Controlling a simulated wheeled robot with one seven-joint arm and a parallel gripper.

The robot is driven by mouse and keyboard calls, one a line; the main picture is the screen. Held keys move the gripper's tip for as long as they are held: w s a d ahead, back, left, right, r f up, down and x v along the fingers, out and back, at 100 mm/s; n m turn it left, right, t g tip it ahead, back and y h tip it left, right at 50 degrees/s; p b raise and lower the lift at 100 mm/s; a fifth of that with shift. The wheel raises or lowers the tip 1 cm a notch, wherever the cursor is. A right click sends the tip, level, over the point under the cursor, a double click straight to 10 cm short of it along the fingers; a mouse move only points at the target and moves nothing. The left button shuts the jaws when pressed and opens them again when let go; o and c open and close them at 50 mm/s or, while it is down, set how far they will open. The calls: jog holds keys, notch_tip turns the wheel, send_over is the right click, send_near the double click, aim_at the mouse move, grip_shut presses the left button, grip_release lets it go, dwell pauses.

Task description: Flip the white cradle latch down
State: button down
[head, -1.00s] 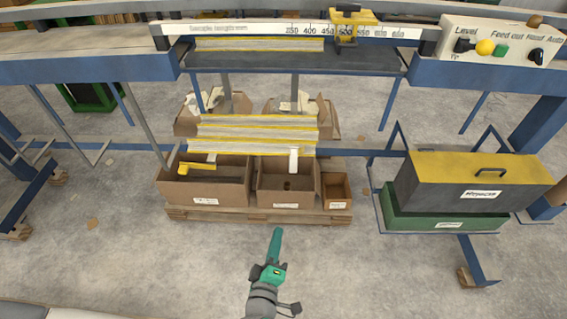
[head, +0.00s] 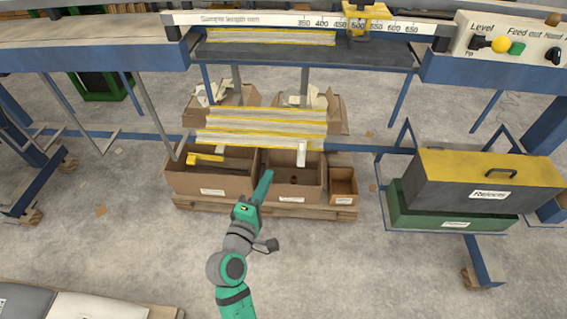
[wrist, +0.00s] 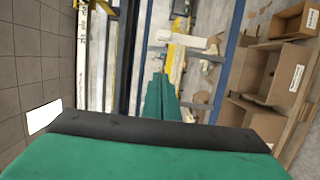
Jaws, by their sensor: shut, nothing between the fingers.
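The white latch (head: 302,153) stands upright at the front right of the cradle (head: 262,138), which holds yellow-edged white strips. In the wrist view a white bar, seemingly the same latch (wrist: 188,40), lies across the picture just beyond my fingertips. My gripper (head: 268,174) is green, shut and empty. In the head view its tip is below and left of the white latch, in front of the cardboard boxes. In the wrist view my fingertips (wrist: 164,78) are close together and appear apart from the latch. The exact gap cannot be told.
A yellow latch (head: 205,159) is at the cradle's left. Open cardboard boxes (head: 212,186) stand on a pallet below. A grey bin with a yellow lid (head: 470,190) stands at right. A blue-framed bench with a ruler (head: 270,20) is above.

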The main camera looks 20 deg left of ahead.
jog(key=w+d, duration=0.3)
jog(key=w, duration=0.7)
jog(key=shift+w+d, duration=0.25)
jog(key=shift+w, duration=0.15)
jog(key=shift+a, duration=0.1)
